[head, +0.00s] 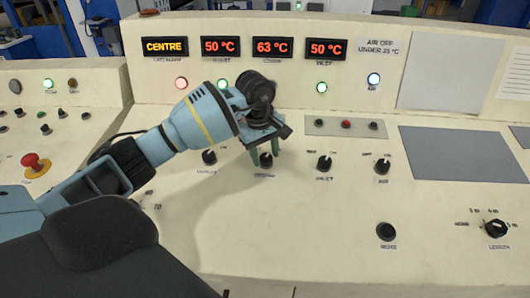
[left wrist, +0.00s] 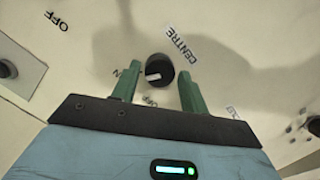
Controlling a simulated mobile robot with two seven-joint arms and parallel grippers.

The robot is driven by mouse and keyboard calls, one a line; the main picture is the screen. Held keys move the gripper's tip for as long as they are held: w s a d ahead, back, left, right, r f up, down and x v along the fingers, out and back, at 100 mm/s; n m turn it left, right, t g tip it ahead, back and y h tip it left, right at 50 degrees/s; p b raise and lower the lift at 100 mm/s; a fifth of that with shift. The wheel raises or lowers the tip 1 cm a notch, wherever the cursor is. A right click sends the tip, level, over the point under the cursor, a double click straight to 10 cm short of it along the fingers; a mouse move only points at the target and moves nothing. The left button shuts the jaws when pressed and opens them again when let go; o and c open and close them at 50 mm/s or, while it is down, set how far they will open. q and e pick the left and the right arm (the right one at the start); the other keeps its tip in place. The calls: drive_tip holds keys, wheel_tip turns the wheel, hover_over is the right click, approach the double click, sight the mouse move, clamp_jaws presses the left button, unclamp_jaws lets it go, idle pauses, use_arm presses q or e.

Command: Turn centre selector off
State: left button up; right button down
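The centre selector (head: 266,160) is a black rotary knob on the sloping cream panel, partly hidden by my left gripper in the head view. In the left wrist view the selector (left wrist: 157,70) has a white mark, with the CENTRE label (left wrist: 181,43) beside it. My left gripper (head: 266,160) is open, with its green fingers on either side of the knob. In the left wrist view the fingertips (left wrist: 157,74) stand apart around the knob's near side, with gaps to it. My right gripper is not in view.
Other selectors sit in the same row: one at left (head: 209,157), the inlet (head: 324,163) and the air selector (head: 382,166). A red mushroom button (head: 35,162) is at far left. The display for the centre reads 63 °C (head: 272,47). The panel's front is clear.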

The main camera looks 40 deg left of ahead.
use_arm(q)
drive_tip(key=c, duration=0.7)
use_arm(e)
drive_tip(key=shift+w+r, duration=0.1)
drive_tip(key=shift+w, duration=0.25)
